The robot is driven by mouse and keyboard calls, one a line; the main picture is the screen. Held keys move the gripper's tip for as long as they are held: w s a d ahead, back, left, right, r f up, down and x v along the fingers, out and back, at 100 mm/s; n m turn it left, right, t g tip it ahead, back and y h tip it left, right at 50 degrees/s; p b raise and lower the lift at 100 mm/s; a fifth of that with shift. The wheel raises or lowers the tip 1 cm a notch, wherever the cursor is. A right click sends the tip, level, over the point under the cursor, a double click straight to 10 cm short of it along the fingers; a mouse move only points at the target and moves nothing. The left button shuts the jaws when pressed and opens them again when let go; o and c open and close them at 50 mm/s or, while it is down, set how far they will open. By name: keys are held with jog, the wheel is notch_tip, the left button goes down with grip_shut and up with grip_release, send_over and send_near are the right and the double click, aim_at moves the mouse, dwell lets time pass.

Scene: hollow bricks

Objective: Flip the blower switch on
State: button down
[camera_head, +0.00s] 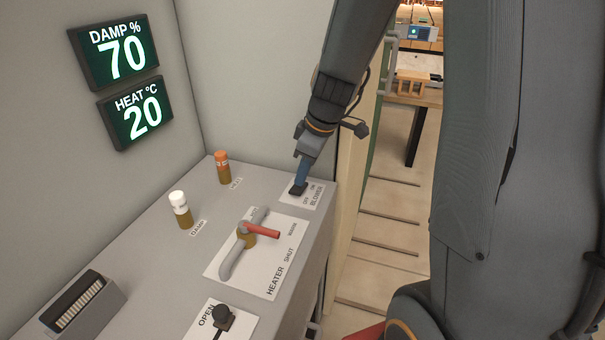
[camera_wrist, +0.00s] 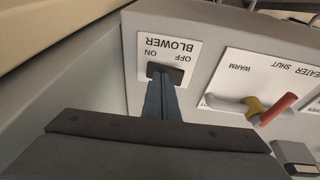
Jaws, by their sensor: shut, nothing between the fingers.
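The blower plate (camera_head: 316,198) is a white label with OFF, ON and BLOWER on it, at the back right corner of the grey panel. It also shows in the wrist view (camera_wrist: 178,47). A small dark block, apparently the blower switch (camera_head: 297,190), sits on the plate and shows in the wrist view (camera_wrist: 176,73). My gripper (camera_head: 300,182) points down, its blue fingers shut and empty, with their tips at the dark block. In the wrist view the fingers (camera_wrist: 161,88) overlap the block, so contact and the switch's position cannot be told.
A heater lever with a red handle (camera_head: 263,230) stands in front of the blower plate. A black knob (camera_head: 222,316) by OPEN is nearer. White-capped (camera_head: 179,201) and orange-capped (camera_head: 222,160) posts stand left. Wall displays read DAMP 70 (camera_head: 124,57) and HEAT 20 (camera_head: 143,113).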

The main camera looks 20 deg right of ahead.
jog(key=v, duration=0.7)
jog(key=shift+r+b, duration=0.4)
jog(key=shift+s+d, duration=0.1)
